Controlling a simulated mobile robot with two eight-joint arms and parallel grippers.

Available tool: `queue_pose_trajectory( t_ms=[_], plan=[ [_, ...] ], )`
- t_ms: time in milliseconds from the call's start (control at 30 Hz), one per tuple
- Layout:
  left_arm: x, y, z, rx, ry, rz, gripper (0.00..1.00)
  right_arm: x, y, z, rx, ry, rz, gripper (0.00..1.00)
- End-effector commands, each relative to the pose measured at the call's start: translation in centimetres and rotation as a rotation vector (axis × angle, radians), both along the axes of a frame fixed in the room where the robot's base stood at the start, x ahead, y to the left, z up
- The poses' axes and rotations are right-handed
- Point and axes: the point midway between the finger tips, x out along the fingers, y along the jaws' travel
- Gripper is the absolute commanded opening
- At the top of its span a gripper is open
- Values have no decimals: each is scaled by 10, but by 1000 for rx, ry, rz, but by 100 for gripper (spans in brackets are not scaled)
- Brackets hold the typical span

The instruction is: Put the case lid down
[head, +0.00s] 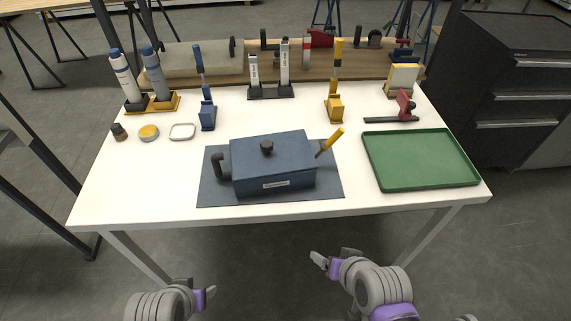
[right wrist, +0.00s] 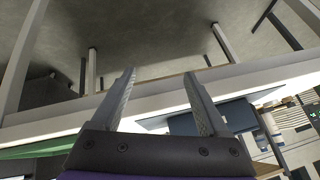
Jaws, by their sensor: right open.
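The blue case (head: 275,178) stands on a dark mat (head: 326,190) in the middle of the white table. Its lid (head: 290,145), with a black knob (head: 267,148), lies flat on top and looks level. A black handle (head: 219,166) is on the case's left end. A yellow-handled tool (head: 330,142) slants up at its right end; its lower part is hidden. My right gripper (head: 323,264) is open and empty in front of the table; its spread fingers show in the right wrist view (right wrist: 159,84). My left gripper (head: 208,299) is also off the table's front, its opening unclear.
A green tray (head: 420,187) lies at the table's right. Bottles (head: 124,80) in a yellow holder, small jars and upright tools line the left and back. A red clamp-like item (head: 405,106) is at the back right. The table's front strip (head: 150,216) is clear.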

Motion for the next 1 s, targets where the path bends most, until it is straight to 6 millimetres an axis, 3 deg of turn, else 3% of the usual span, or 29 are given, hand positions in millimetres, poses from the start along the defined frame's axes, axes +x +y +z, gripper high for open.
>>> queue_pose_trajectory(
  t_ms=[100,233,367,500,600,700,867,1000],
  plan=[
    [0,0,1,0,0,0,64,56,64,36,419,-154,-207,78],
    [0,0,3,0,-1,0,64,102,118,86,1009,-224,-499,78],
    [0,0,4,0,-1,0,64,129,142,121,1598,-179,-801,78],
    [0,0,4,0,-1,0,64,139,144,128,2099,-78,-1090,78],
    [0,0,5,0,-2,0,64,139,141,121,2332,-21,-1238,78],
    [0,0,5,0,-2,0,64,138,137,115,2459,9,-1324,78],
    [0,0,4,0,-1,0,64,147,135,112,2509,14,-1358,78],
    [0,0,3,0,-1,0,64,168,134,112,2507,11,-1356,78]
  ],
)
